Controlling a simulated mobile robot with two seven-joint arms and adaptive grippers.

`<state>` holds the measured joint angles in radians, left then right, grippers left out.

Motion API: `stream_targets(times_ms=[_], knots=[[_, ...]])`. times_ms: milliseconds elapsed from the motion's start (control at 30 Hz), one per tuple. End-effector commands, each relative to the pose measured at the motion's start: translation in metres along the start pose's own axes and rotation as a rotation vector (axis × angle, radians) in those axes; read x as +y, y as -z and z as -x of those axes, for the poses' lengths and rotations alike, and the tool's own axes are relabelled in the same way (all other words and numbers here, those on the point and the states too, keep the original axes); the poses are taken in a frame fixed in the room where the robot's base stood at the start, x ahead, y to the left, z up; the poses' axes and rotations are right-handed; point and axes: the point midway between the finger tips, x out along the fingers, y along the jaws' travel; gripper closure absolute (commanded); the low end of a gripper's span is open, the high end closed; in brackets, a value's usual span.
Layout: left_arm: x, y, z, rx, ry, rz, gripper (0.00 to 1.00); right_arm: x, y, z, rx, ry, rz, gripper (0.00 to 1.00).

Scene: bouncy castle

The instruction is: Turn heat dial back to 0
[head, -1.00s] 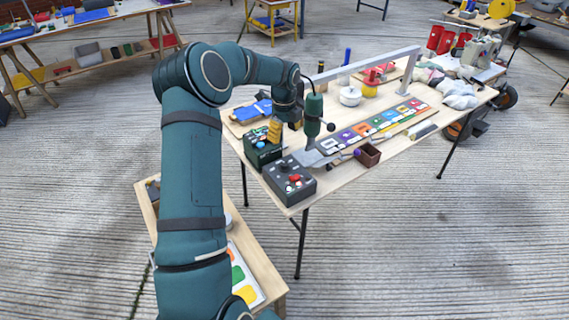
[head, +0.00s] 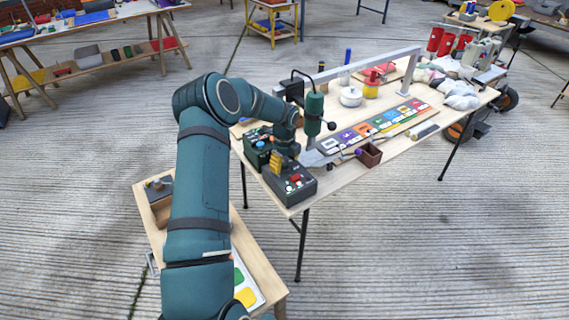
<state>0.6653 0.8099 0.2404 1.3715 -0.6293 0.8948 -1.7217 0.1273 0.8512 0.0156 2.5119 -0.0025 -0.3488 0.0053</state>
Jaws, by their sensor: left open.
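A dark grey control box (head: 301,192) sits at the near left corner of the wooden table, with a red knob (head: 294,178) and smaller controls on top. A dark green box (head: 256,153) with a blue knob sits just behind and left of it. I cannot read which control is the heat dial. My left gripper (head: 273,171), with yellow fingers, is open and low over the left end of the grey box. It hides that end, and I cannot tell whether it touches. My right gripper is out of view.
A green heat-press-like tool (head: 313,112) stands right behind the grey box. A grey rail (head: 375,62) spans the table's back.

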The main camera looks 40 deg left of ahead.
Motion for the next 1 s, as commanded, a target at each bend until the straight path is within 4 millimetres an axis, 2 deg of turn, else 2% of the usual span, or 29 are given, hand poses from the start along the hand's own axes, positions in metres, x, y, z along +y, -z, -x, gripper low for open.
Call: stream_targets(times_ms=[167,200,367,400,767,1000], knots=[[-0.0001,-0.0001,0.0002,0.000,0.000,0.000,0.35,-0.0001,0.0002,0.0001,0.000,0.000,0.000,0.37],[-0.0001,0.0000,0.0002,0.000,0.000,0.000,0.40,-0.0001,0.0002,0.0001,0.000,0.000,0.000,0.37],[-0.0001,0.0000,0.0003,0.000,0.000,0.000,0.96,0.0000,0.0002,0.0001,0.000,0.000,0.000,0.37],[-0.0002,0.0001,0.0003,0.000,0.000,0.000,1.00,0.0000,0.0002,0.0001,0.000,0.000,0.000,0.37],[-0.0003,0.0005,0.0004,0.000,0.000,0.041,1.00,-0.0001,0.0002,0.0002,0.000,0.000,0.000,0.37],[-0.0005,0.0007,0.0004,0.000,0.001,0.183,1.00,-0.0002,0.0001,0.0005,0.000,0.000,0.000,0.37]])
